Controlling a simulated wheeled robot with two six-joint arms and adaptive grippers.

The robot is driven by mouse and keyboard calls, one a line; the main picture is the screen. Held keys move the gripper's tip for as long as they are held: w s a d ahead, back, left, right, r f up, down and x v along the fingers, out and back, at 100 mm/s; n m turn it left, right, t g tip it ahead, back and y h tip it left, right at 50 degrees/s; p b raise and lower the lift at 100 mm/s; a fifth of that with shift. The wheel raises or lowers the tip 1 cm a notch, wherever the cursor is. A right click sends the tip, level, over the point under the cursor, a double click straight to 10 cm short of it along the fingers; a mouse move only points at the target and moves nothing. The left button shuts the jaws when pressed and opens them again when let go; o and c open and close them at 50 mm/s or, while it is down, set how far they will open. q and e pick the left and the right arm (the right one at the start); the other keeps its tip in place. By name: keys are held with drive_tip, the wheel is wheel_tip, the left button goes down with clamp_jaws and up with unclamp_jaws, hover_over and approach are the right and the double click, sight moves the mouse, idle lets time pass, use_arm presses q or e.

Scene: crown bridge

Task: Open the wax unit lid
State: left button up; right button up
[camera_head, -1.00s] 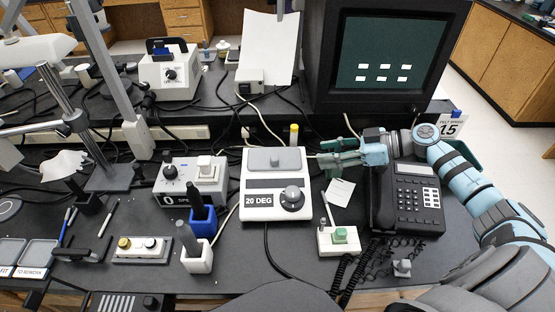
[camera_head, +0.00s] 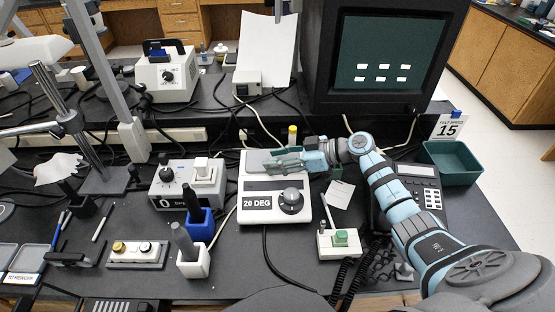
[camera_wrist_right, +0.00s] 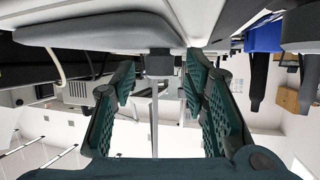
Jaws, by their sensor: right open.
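The wax unit (camera_head: 257,210) is a white box with a round dark knob and a "20 DEG" label, at the middle of the bench. Its grey lid (camera_head: 255,159) lies flat on top and looks shut, its right part covered by my gripper. My right gripper (camera_head: 281,162) is at the lid's right side, fingers pointing left. In the right wrist view the open green fingers (camera_wrist_right: 160,80) stand either side of a small grey tab (camera_wrist_right: 159,62) under the lid's edge (camera_wrist_right: 95,30). I cannot tell whether they touch it. My left gripper is not in view.
A blue holder (camera_head: 197,221) and a white holder (camera_head: 194,262) with dark handles stand left of the unit. A white box with a green button (camera_head: 341,238) and a phone (camera_head: 418,190) are to the right. A monitor (camera_head: 378,60) stands behind; cables run around.

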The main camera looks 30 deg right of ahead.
drive_tip(key=shift+s+r, duration=0.1)
drive_tip(key=shift+r, duration=0.05)
clamp_jaws()
drive_tip(key=shift+r, duration=0.1)
